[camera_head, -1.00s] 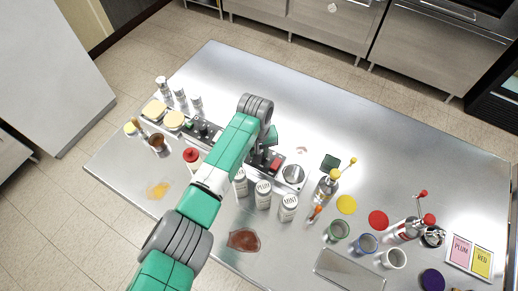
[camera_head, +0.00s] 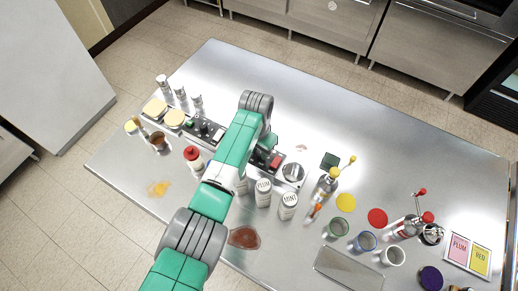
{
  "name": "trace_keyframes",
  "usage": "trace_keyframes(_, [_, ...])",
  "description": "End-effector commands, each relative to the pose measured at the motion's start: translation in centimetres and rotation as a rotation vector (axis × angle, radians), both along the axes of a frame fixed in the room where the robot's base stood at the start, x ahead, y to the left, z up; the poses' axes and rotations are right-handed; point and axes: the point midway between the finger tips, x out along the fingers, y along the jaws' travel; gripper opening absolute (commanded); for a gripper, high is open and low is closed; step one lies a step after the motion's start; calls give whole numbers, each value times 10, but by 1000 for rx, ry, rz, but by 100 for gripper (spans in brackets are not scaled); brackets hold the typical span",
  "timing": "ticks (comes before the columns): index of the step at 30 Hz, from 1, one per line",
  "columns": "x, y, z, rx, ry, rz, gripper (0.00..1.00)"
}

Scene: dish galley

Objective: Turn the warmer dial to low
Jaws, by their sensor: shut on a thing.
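A dark control panel (camera_head: 206,131) runs across the left half of the steel counter, with small knobs, a green part and a red switch (camera_head: 276,160) on it. My green and grey arm crosses over its middle and hides that stretch. I cannot pick out the warmer dial or its setting. My arm bends down at the grey joint beyond the panel. My gripper is hidden behind the arm, so its fingers and what they touch do not show.
A red-capped bottle (camera_head: 194,158) stands left of my arm, and white labelled jars (camera_head: 263,192) stand right of it. A metal cup (camera_head: 293,173) is at the panel's right end. Bottles and glasses crowd the front right. The back of the counter (camera_head: 340,120) is clear.

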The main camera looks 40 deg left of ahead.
Motion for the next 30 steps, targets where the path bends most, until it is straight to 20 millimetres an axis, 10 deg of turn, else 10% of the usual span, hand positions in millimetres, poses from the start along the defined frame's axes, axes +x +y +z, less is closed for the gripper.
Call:
trace_keyframes(26, [1, 0, 1, 0, -1, -147, 4])
trace_keyframes(27, [1, 0, 1, 0, -1, -147, 29])
trace_keyframes(30, [1, 0, 1, 0, -1, -146, 48])
